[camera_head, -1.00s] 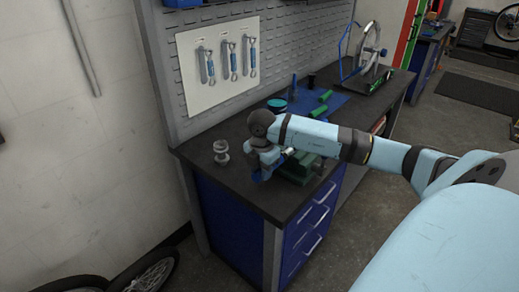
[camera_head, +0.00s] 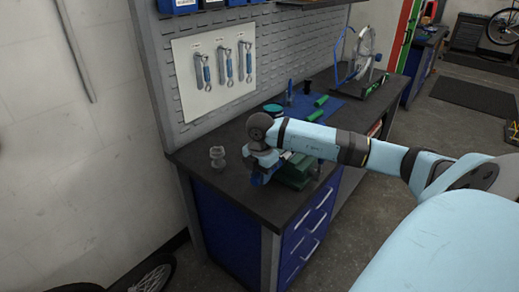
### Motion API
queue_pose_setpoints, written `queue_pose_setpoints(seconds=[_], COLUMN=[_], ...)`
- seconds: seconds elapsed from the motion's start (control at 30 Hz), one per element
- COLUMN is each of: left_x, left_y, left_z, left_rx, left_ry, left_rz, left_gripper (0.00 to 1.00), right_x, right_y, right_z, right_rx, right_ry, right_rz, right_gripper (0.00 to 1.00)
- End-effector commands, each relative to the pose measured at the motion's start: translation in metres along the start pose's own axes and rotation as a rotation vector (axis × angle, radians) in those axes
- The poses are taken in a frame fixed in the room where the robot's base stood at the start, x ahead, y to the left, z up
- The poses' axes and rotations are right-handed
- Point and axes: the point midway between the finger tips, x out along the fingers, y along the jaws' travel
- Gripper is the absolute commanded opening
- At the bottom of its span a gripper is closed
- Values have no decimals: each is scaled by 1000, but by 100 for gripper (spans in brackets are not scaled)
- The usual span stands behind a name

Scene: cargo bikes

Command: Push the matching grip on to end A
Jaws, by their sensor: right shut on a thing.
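My right gripper (camera_head: 260,174) is low over the near part of the dark workbench (camera_head: 226,185), pointing down. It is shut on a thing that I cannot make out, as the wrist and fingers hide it. A green vise-like block (camera_head: 297,172) stands just right of the gripper, partly behind my arm. A green grip (camera_head: 321,101) and another green grip (camera_head: 315,115) lie on the blue mat (camera_head: 335,107) farther back. End A and any marks are too small or hidden to tell. My left gripper is out of view.
A grey spool-shaped stand (camera_head: 217,157) stands left of my gripper. A teal-rimmed round tin (camera_head: 273,108) and small upright items are near the mat. A wheel stand (camera_head: 366,60) is at the far end. The pegboard (camera_head: 285,50) with wrenches bounds the back.

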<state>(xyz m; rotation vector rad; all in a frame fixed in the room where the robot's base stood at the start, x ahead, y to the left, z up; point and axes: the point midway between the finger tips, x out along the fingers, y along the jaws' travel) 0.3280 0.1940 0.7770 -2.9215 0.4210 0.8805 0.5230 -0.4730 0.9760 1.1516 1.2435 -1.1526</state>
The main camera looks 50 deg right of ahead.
Motion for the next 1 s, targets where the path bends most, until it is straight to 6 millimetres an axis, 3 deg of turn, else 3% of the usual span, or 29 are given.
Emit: queue_pose_setpoints(seconds=[0.13,0.17,0.3,0.67,0.77,1.0], left_x=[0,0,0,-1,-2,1], left_y=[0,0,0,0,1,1], left_z=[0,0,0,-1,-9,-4], left_rx=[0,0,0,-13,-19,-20], left_ry=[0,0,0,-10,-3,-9], left_rz=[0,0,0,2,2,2], left_gripper=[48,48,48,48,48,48], right_x=[0,0,0,0,-15,-70], right_y=[0,0,0,0,0,1], right_z=[0,0,0,-1,-1,0], right_rx=[1,1,0,-1,-2,-1], right_ry=[0,0,1,2,2,0], right_rz=[-1,-1,-1,-1,2,4], right_gripper=[3,33,61,61,61,61])
